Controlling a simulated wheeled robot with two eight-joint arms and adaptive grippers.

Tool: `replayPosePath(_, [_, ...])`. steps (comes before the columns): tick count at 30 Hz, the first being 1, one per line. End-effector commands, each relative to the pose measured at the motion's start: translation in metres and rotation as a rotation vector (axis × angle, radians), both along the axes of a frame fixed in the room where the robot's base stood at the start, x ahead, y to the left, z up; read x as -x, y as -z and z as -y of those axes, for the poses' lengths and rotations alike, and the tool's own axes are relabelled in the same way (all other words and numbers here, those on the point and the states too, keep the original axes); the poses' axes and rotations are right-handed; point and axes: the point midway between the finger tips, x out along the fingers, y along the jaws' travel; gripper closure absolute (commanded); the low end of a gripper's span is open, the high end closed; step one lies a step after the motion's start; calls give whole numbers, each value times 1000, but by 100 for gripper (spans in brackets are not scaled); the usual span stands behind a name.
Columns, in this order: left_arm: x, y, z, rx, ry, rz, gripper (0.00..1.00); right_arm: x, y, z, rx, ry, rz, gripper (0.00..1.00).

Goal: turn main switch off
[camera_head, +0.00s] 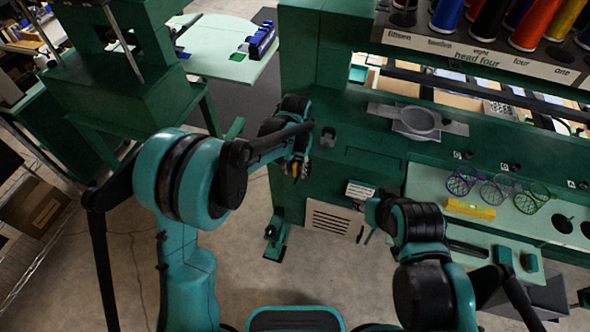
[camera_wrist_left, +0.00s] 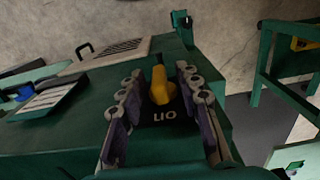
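The main switch is a yellow knob (camera_wrist_left: 160,86) on a dark plate marked with light letters, fixed to a green machine panel. My left gripper (camera_wrist_left: 159,73) is open, with one finger on each side of the knob. Gaps show between the knob and both fingers in the left wrist view. In the head view my left gripper (camera_head: 297,167) is at the green machine's front, and the switch is mostly hidden there. My right gripper (camera_head: 372,212) is small and dark in the head view, near the machine's front, and its fingers are not clear.
A vented panel (camera_head: 332,218) and a small tilted white panel (camera_head: 360,190) are on the machine beside the left gripper. Colored thread cones (camera_head: 537,25) stand at the upper right. A yellow block (camera_head: 470,209) lies on the pale green shelf. The floor in front is clear.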

Motion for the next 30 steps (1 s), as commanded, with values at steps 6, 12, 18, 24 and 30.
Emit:
replayPosePath(6, [0,3,0,0,0,0,66,0,0,0,0,0,0,60])
replayPosePath(12, [0,3,0,0,0,0,95,0,0,0,0,0,0,60])
replayPosePath(18, [0,3,0,0,0,0,100,0,0,0,0,0,0,60])
replayPosePath(24, [0,3,0,21,-2,-7,100,0,2,0,0,0,0,60])
replayPosePath(30, [-1,4,-3,102,-4,-33,100,0,6,0,0,0,0,60])
